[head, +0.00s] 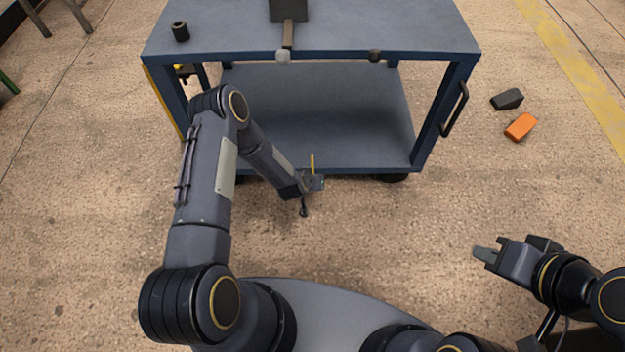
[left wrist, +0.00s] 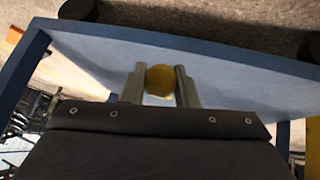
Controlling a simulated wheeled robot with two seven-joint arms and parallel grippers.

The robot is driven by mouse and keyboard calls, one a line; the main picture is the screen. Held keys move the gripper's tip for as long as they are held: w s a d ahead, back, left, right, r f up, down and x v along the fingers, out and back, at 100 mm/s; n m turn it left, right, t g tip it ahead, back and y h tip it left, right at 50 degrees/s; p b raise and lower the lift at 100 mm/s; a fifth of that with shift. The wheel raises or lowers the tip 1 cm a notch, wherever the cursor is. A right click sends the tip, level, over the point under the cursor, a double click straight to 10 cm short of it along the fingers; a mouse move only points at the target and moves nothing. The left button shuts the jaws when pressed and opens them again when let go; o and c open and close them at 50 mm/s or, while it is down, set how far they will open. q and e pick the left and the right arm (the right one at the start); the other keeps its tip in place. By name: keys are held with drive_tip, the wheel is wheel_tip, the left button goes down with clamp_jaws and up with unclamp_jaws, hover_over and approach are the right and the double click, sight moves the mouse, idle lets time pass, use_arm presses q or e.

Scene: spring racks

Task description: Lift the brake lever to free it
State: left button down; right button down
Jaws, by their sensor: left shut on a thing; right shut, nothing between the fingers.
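A yellow lever (head: 313,163) stands at the front edge of the cart's lower shelf. My left gripper (head: 317,182) is at that edge, with the lever at its fingers. In the left wrist view the round yellow end of the lever (left wrist: 160,80) sits between the two fingers (left wrist: 159,86), which are shut on it. The lever's base is hidden. My right gripper (head: 484,254) is shut and empty, over the floor at the right, away from the cart.
The blue cart (head: 410,35) has a black box with a knobbed bar (head: 288,35) and small dark cylinders on top. A side handle (head: 454,108) is on its right. An orange block (head: 520,127) and a dark block (head: 507,99) lie on the floor. Its lower shelf looks empty.

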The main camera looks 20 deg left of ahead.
use_arm(q)
drive_tip(key=r, duration=0.2)
drive_tip(key=shift+w+a+r, duration=0.1)
drive_tip(key=shift+w+r, duration=0.25)
drive_tip(key=shift+w, duration=0.05)
drive_tip(key=shift+w+a+r+p, duration=0.1)
drive_tip(key=shift+w+r+p, duration=0.15)
drive_tip(key=shift+r, duration=0.25)
drive_tip(key=shift+w+a+r+p, duration=0.1)
drive_tip(key=shift+w+r, duration=0.25)
drive_tip(key=shift+r, duration=0.25)
drive_tip(key=c, duration=1.2)
unclamp_jaws()
drive_tip(key=shift+f, duration=0.2)
drive_tip(key=shift+s, duration=0.1)
drive_tip(key=p+v, duration=0.2)
drive_tip(key=v, duration=0.6)
drive_tip(key=shift+d, duration=0.1)
drive_tip(key=shift+f, duration=0.1)
